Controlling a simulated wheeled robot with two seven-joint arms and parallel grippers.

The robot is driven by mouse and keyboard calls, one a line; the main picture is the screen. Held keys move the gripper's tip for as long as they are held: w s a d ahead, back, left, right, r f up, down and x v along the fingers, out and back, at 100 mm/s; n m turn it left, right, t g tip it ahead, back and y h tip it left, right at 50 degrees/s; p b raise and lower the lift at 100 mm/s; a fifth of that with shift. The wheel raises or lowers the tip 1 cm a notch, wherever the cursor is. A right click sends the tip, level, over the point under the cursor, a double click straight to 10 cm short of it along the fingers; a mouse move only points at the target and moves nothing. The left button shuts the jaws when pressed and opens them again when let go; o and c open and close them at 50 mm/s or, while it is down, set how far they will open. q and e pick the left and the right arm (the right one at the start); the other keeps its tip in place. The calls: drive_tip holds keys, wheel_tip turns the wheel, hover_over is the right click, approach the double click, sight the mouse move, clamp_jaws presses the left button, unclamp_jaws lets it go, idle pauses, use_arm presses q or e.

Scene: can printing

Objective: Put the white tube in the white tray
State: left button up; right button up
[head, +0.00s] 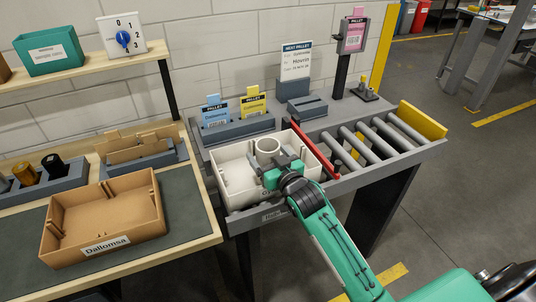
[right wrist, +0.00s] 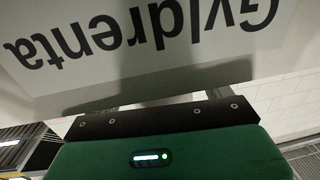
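The white tube (head: 267,146) stands upright in the white tray (head: 234,178), near its middle, with its round open top showing. The tray sits at the left end of the roller conveyor. My right gripper (head: 277,171) is over the tray's front side, close beside the tube; its fingertips and the tube's lower part are hard to see. The right wrist view shows a pale panel with the upside-down word "Gyldrenta" (right wrist: 140,35) close to the gripper. Whether the fingers touch the tube cannot be told. My left gripper is not in view.
A brown box (head: 105,215) labelled Dallomsa stands on the left bench. A red bar (head: 314,151) lies along the tray's right side, beside bare rollers (head: 375,140). Grey holders with blue and yellow cards (head: 253,105) stand behind the tray.

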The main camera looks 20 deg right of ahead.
drive_tip(key=shift+r, duration=0.2)
drive_tip(key=shift+s+f, duration=0.15)
drive_tip(key=shift+s, duration=0.3)
drive_tip(key=s, duration=0.3)
drive_tip(key=s+d+b, duration=0.1)
drive_tip(key=s, duration=0.5)
drive_tip(key=shift+s+d+b, duration=0.15)
drive_tip(key=shift+s+b, duration=0.15)
drive_tip(key=shift+b, duration=0.05)
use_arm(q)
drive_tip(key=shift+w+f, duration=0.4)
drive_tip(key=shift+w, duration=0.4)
use_arm(e)
drive_tip(key=shift+s+d, duration=0.1)
drive_tip(key=shift+s, duration=0.6)
